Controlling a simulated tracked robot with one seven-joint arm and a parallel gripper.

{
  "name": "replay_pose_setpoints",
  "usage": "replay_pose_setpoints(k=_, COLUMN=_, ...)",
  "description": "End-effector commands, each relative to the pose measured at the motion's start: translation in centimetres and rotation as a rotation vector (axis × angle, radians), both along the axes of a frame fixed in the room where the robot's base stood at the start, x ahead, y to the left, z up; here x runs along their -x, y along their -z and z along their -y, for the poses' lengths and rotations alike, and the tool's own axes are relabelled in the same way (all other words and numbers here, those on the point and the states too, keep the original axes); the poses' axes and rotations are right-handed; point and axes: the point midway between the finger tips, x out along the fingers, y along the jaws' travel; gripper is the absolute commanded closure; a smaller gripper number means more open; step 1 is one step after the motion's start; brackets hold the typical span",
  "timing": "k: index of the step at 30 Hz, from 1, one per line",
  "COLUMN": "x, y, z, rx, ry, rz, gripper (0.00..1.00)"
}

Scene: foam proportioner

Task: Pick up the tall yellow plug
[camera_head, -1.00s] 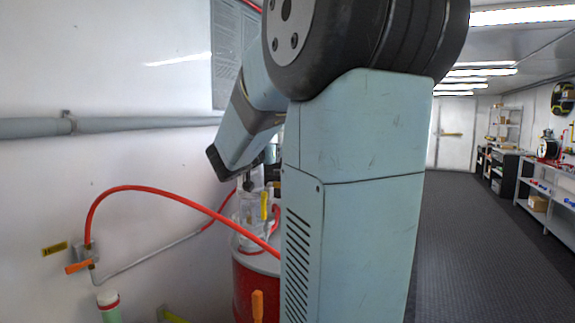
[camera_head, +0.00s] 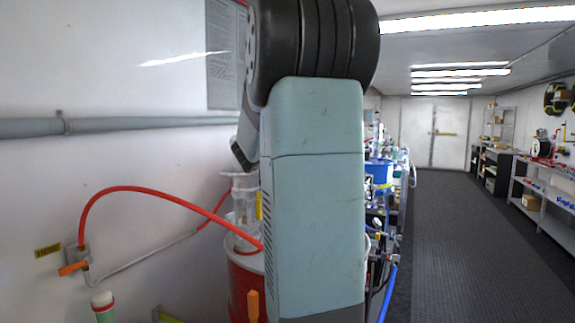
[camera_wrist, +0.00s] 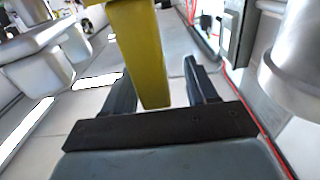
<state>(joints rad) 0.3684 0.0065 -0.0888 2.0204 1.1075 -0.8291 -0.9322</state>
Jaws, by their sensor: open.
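The tall yellow plug (camera_wrist: 142,50) is large in the wrist view. It comes down from the top edge and its lower end lies between the two dark fingers. My gripper (camera_wrist: 159,68) is open, with one finger on each side of the plug and visible gaps between. Whether the fingers reach around it in depth is hard to tell. In the head view a narrow strip of the yellow plug (camera_head: 259,206) shows just left of my arm, above a red drum (camera_head: 243,285). My arm hides the gripper there.
A red hose (camera_head: 150,190) arcs from a wall valve (camera_head: 75,262) to the drum top. A grey pipe (camera_head: 130,123) runs along the left wall. Blue equipment (camera_head: 378,172) stands right of my arm. The dark floor (camera_head: 450,240) further right is clear.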

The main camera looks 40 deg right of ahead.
Motion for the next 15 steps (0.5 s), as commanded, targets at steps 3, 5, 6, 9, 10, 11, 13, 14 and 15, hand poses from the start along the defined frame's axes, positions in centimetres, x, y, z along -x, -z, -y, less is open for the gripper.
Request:
replay_pose_setpoints(k=3, x=-0.18, y=-0.06, z=0.54, rx=0.001, ry=0.0, rz=0.0, gripper=0.43)
replay_pose_setpoints(k=5, x=-0.18, y=-0.06, z=0.53, rx=0.001, ry=0.0, rz=0.0, gripper=0.43)
replay_pose_setpoints(k=6, x=-0.17, y=-0.06, z=0.52, rx=0.001, ry=0.0, rz=0.0, gripper=0.43)
replay_pose_setpoints(k=9, x=-0.17, y=-0.05, z=0.52, rx=0.001, ry=0.0, rz=0.0, gripper=0.46)
replay_pose_setpoints(k=10, x=-0.16, y=-0.05, z=0.52, rx=0.001, ry=0.0, rz=0.0, gripper=0.49)
replay_pose_setpoints(k=11, x=-0.16, y=-0.04, z=0.52, rx=0.001, ry=0.0, rz=0.0, gripper=0.52)
replay_pose_setpoints(k=13, x=-0.16, y=-0.04, z=0.52, rx=0.0, ry=0.0, rz=0.0, gripper=0.59)
replay_pose_setpoints(k=14, x=-0.16, y=-0.04, z=0.52, rx=0.0, ry=0.0, rz=0.0, gripper=0.62)
replay_pose_setpoints(k=15, x=-0.16, y=-0.04, z=0.52, rx=0.0, ry=0.0, rz=0.0, gripper=0.66)
